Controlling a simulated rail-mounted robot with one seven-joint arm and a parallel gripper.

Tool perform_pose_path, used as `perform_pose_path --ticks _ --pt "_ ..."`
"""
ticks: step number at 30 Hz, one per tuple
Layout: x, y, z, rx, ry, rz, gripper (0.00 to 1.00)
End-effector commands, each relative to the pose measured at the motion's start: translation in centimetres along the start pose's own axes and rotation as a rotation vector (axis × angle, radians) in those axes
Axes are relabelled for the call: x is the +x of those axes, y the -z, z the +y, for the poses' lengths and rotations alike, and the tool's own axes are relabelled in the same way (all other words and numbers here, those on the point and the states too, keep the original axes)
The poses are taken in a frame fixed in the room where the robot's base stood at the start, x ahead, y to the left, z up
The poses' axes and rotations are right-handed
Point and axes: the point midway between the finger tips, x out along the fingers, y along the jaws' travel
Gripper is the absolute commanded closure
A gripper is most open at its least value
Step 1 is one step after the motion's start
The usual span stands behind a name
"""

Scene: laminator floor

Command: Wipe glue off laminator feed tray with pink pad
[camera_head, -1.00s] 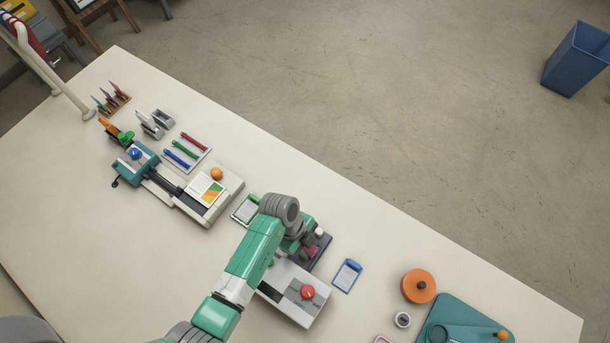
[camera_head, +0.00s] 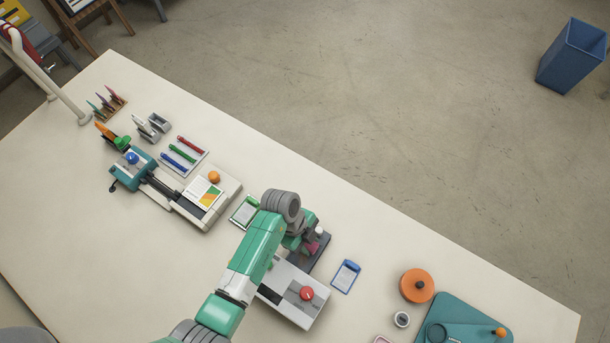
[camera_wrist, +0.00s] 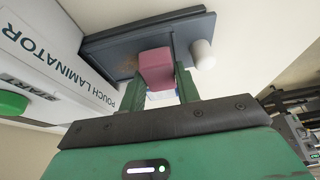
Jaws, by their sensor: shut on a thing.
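The pouch laminator (camera_head: 290,292) is a light grey box with a red knob on top, on the table in the head view; its lettered side (camera_wrist: 40,50) shows at the left of the wrist view. Its dark feed tray (camera_wrist: 190,32) juts out from it, and part of the tray shows in the head view (camera_head: 305,258). My gripper (camera_wrist: 158,75) is shut on the pink pad (camera_wrist: 155,68) over the tray. The pad appears at or just above the tray surface; contact cannot be told. A faint reddish patch (camera_wrist: 124,66) lies on the tray left of the pad.
A white cylindrical knob (camera_wrist: 202,54) stands at the tray's edge, close right of my gripper. A green-clipped board (camera_head: 244,212) and a blue-clipped board (camera_head: 346,276) lie on either side. An orange round object (camera_head: 417,286) is farther right.

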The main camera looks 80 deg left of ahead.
Motion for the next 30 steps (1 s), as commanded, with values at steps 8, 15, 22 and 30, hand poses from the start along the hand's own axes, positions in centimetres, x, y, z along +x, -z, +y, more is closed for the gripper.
perform_pose_path --ticks 8,15,22,30 --pt "-3.1 1.5 0.0 0.006 0.001 0.0 0.86" --pt "-5.1 2.4 0.0 0.009 -0.001 0.0 0.86" --pt "-6.4 3.1 0.0 0.011 -0.002 0.001 0.86" --pt "-6.3 3.0 0.0 0.011 -0.002 0.0 0.86"
